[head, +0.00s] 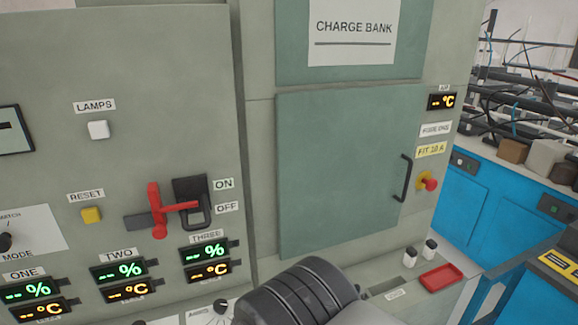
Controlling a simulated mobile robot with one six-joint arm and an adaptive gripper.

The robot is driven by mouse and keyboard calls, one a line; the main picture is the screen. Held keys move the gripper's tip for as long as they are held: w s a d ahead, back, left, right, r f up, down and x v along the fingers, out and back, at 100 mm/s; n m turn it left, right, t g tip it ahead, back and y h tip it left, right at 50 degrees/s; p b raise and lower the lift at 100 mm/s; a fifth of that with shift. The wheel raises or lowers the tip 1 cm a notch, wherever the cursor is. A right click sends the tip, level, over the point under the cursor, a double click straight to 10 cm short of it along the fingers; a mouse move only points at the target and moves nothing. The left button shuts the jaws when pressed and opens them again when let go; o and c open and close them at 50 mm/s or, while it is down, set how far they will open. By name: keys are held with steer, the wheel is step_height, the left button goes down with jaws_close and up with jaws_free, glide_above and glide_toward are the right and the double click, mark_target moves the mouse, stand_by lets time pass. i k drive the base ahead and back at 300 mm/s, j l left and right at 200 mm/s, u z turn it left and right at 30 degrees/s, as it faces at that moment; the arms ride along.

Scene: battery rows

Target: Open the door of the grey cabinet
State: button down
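The grey cabinet (258,140) fills the middle of the head view. Its flat grey-green door (335,170) looks shut, lying flush with the front. A black vertical bar handle (403,178) is on the door's right side. Nothing touches the handle. A dark ribbed part of my arm shows at the bottom centre, below the door. My gripper's fingers are not in view.
Right of the door are a small display (441,101), a yellow label (431,150) and a red button (430,184). A ledge below holds a red tray (441,277) and two small bottles. A red lever (160,208) juts out at left.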

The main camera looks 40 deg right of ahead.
mark_target(345, 163)
steer(key=l+z, duration=0.1)
steer(key=z, duration=1.5)
steer(key=i+j+z, duration=0.1)
steer(key=i+z, duration=0.4)
steer(key=i, duration=0.35)
